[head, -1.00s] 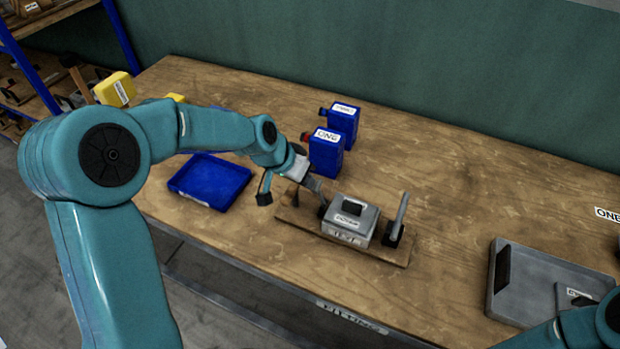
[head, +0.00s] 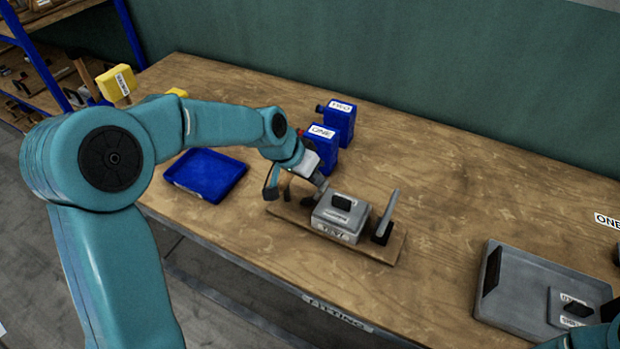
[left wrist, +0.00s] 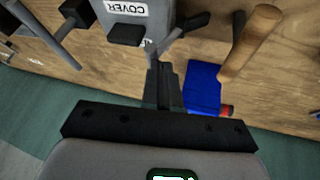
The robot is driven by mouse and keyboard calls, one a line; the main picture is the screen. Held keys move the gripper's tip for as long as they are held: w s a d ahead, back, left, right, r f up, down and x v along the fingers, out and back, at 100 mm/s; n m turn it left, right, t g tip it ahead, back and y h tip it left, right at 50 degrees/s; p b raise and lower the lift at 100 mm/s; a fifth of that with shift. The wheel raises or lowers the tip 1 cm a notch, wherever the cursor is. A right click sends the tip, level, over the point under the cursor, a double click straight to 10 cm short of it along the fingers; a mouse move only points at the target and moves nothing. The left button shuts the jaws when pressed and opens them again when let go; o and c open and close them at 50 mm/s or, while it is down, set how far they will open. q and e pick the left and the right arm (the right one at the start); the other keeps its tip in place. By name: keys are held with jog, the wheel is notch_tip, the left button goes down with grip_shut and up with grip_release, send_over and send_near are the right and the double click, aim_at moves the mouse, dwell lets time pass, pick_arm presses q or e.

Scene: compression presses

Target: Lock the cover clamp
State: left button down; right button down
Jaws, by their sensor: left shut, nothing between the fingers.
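A grey box (head: 334,229) with a cover (head: 345,206) and black knob sits on a wooden base board (head: 384,249). An upright grey lever (head: 391,212) on a dark mount stands at its right side. My left gripper (head: 322,184) is shut and empty at the box's upper left, its tip close to the dark fitting there. In the left wrist view, the shut fingers (left wrist: 163,80) point at a metal clamp part (left wrist: 172,38) beside the box labelled COVER (left wrist: 126,10). I cannot tell whether they touch. My right gripper is out of view.
Blue containers labelled ONE (head: 322,148) and TWO (head: 341,118) stand just behind my left gripper. A blue tray (head: 206,175) lies to the left. A grey tray (head: 520,285) lies at the right. Bare tabletop lies between the board and grey tray.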

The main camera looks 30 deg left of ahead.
pick_arm(q)
jog(key=shift+a+r+p, duration=0.15)
jog(key=shift+r+p, duration=0.35)
jog(key=shift+r, duration=0.35)
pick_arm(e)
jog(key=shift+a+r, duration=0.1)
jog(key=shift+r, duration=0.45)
